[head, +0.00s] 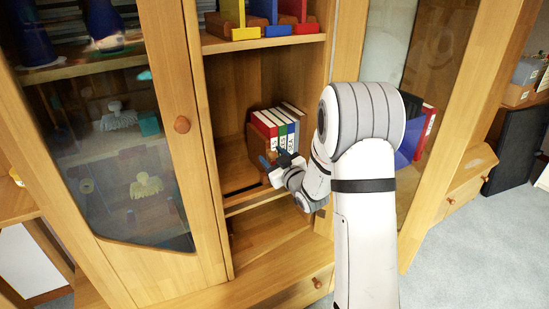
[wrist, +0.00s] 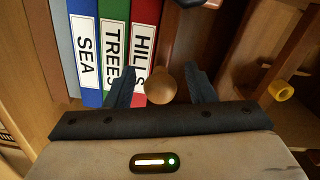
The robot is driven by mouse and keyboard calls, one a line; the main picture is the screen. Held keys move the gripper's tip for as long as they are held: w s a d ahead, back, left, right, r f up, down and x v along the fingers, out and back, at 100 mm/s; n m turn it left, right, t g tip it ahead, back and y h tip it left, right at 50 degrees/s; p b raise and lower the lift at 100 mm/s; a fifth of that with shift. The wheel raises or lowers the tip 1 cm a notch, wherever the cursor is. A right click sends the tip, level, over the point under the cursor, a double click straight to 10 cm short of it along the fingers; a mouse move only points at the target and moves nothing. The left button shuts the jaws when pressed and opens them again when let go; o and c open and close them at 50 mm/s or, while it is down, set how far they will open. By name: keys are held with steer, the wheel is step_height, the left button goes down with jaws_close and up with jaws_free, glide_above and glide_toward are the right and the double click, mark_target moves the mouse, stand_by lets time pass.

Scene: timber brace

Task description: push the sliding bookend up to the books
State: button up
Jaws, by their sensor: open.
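Several upright books (head: 275,122) stand together on the middle shelf. In the wrist view they are a blue SEA book (wrist: 86,45), a green TREES book (wrist: 114,40), a red HILLS book (wrist: 143,38) and a pale one at the left. The wooden bookend (head: 257,147) stands beside the red book; any gap is unclear. A round wooden knob (wrist: 160,87), seemingly the bookend's, lies between my gripper's fingers. My gripper (wrist: 161,88) is open; I cannot tell whether a finger touches the knob. In the head view my gripper (head: 280,160) partly covers the bookend.
The shelf above holds yellow, blue and red blocks (head: 265,28). A glass cabinet door (head: 120,140) with a round knob is at the left, another glass panel at the right. Shelf space left of the bookend looks free. A yellow ring-like thing (wrist: 281,90) shows at the wrist view's right.

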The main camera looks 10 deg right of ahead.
steer(key=shift+c, duration=0.4)
jaws_close()
steer(key=shift+a+f+b, duration=0.1)
steer(key=shift+a+b, duration=0.05)
steer(key=shift+b, duration=0.65)
steer(key=shift+o, duration=0.4)
jaws_free()
steer(key=shift+s, duration=0.15)
steer(key=p+v, duration=0.1)
steer(key=v, duration=0.6)
steer(key=shift+s, duration=0.3)
